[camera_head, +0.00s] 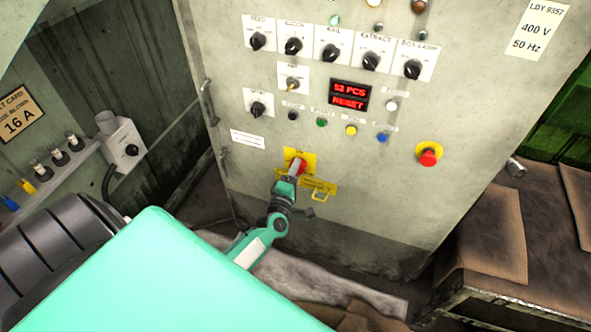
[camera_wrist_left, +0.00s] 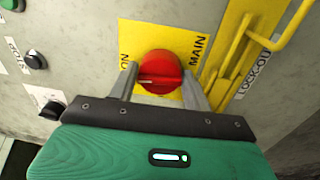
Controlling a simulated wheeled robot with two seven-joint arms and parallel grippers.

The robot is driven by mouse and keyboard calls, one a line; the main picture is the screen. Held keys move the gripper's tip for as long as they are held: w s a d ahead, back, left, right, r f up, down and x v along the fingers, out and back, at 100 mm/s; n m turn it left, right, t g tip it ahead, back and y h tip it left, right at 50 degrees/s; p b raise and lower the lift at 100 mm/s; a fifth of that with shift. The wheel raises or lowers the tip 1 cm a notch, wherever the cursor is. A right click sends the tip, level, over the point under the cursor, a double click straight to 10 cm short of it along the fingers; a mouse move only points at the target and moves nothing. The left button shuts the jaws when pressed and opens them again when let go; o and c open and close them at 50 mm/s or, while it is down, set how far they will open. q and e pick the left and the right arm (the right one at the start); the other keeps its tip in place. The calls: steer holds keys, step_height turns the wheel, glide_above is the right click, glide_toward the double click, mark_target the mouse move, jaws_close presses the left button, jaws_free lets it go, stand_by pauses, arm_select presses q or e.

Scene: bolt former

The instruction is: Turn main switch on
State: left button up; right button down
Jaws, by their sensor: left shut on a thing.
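The main switch is a red knob (camera_wrist_left: 160,72) on a yellow plate (camera_wrist_left: 191,47) marked "MAIN" and "ON" in the left wrist view. In the head view the red knob (camera_head: 298,166) shows low on the grey cabinet front. My left gripper (camera_wrist_left: 164,88) is shut on the knob, with one grey finger on each side of it. In the head view my left gripper (camera_head: 294,178) covers part of the switch and its plate. My right gripper is not in view.
A yellow lock-out bracket (camera_wrist_left: 262,40) stands out beside the switch. Above it are black selector knobs, coloured buttons, and a red display (camera_head: 349,95) reading "52 PCS RESET". A red emergency button (camera_head: 428,157) sits to the right. Brown mats (camera_head: 492,235) lie lower right.

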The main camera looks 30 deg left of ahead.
arm_select(q)
steer(key=shift+d+f+m+p, duration=0.1)
steer(key=shift+f+m+p, duration=0.15)
steer(key=shift+m, duration=0.75)
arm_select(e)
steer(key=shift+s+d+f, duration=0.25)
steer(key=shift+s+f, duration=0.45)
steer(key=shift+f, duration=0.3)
arm_select(q)
steer(key=o, duration=0.9)
steer(key=shift+o, duration=0.2)
steer(key=shift+r, duration=0.1)
steer(key=v, duration=1.3)
steer(key=shift+s+b, duration=0.4)
steer(key=shift+b, duration=0.05)
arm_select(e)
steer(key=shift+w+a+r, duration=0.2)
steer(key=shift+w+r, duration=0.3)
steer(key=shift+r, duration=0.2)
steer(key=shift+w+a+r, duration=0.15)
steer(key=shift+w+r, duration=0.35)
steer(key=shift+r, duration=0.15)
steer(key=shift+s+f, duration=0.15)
